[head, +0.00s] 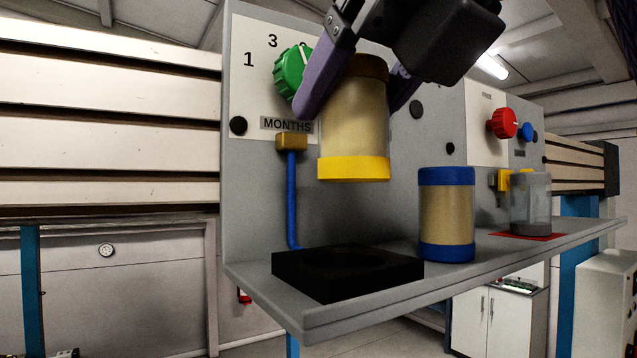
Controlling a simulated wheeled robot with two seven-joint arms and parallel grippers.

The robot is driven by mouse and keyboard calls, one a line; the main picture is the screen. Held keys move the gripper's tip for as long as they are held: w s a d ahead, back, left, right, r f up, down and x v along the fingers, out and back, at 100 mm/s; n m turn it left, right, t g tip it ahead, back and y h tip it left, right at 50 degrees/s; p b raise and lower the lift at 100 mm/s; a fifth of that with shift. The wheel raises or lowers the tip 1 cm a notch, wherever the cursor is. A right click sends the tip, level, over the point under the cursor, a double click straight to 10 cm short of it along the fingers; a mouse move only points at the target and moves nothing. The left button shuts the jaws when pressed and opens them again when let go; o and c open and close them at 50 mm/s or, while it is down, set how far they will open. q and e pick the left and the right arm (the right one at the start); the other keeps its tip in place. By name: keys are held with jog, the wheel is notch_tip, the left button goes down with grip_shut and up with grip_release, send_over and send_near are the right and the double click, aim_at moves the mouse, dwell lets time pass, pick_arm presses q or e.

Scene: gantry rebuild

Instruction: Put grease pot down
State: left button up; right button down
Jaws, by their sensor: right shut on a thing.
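The grease pot (353,125) is a tan cylinder with a yellow band at its bottom and a brown top. My right gripper (350,95) is shut on its upper part and holds it upright in the air. The pot is above the grey shelf (290,305), over or near a black square block (310,280) with a round recess. A gap shows between pot and block. A second tan pot with blue bands (447,215) stands on the shelf to the right. My left gripper is not in view.
A grey panel (250,190) rises behind the shelf, with a green knob (290,72) and a blue pipe (292,200) near the held pot. Farther right are a clear grey container (530,205) on a red mat (519,236) and a red knob (502,123).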

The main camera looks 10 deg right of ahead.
aim_at(342, 173)
jog(key=f, duration=0.3)
jog(key=w+f, duration=0.1)
jog(key=f, duration=0.1)
jog(key=shift+a, duration=0.3)
jog(key=shift+s+d, duration=0.15)
jog(key=shift+s, duration=0.15)
jog(key=shift+w+a+f, duration=0.2)
jog(key=shift+f, duration=0.05)
jog(key=shift+c, duration=0.3)
grip_release()
jog(key=shift+o, duration=0.2)
jog(key=shift+s+d+r, duration=0.1)
jog(key=shift+r, duration=0.2)
jog(key=v, duration=1.1)
jog(key=shift+s+r, duration=0.25)
jog(key=shift+s, duration=0.05)
